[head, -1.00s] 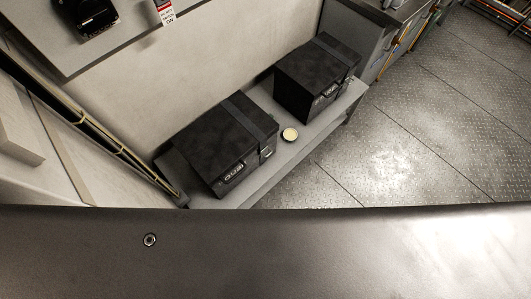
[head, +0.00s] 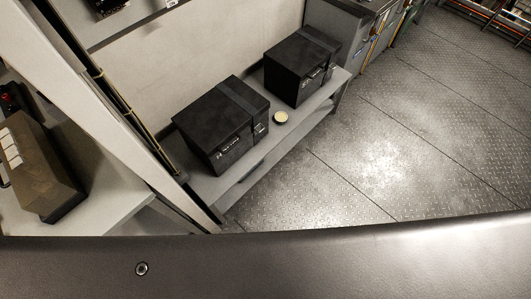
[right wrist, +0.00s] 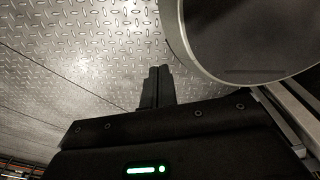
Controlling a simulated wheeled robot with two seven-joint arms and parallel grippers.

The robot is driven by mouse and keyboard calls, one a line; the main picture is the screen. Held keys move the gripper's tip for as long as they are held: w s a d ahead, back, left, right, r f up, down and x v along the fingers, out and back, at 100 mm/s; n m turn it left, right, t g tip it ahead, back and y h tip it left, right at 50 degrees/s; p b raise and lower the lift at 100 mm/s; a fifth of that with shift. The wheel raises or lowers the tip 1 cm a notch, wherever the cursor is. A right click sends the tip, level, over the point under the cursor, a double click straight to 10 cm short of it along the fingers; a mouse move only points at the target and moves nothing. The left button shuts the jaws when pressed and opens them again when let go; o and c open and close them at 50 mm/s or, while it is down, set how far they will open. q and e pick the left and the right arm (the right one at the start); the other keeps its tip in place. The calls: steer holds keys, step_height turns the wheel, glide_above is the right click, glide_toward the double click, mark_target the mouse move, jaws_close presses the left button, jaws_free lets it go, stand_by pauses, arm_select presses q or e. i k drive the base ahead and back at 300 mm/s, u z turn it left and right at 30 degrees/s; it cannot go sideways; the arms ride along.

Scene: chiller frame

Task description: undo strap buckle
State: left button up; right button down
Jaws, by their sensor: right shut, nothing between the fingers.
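Two black boxes stand on a low grey bench in the head view. The nearer box (head: 213,133) has a grey strap (head: 240,97) over its lid and down its front. The farther box (head: 294,75) also has a strap (head: 317,40) over it. My left gripper is in neither view.
A small round pale-topped object (head: 281,118) sits on the bench (head: 247,158) between the boxes. At the left are a pale post (head: 110,120) and a shelf with a brownish box (head: 40,165). The patterned metal floor (head: 390,150) at right is clear.

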mark_target(257, 128)
steer(key=k, duration=0.35)
steer(key=u, duration=1.2)
steer(key=i, duration=0.75)
steer(key=z, duration=0.8)
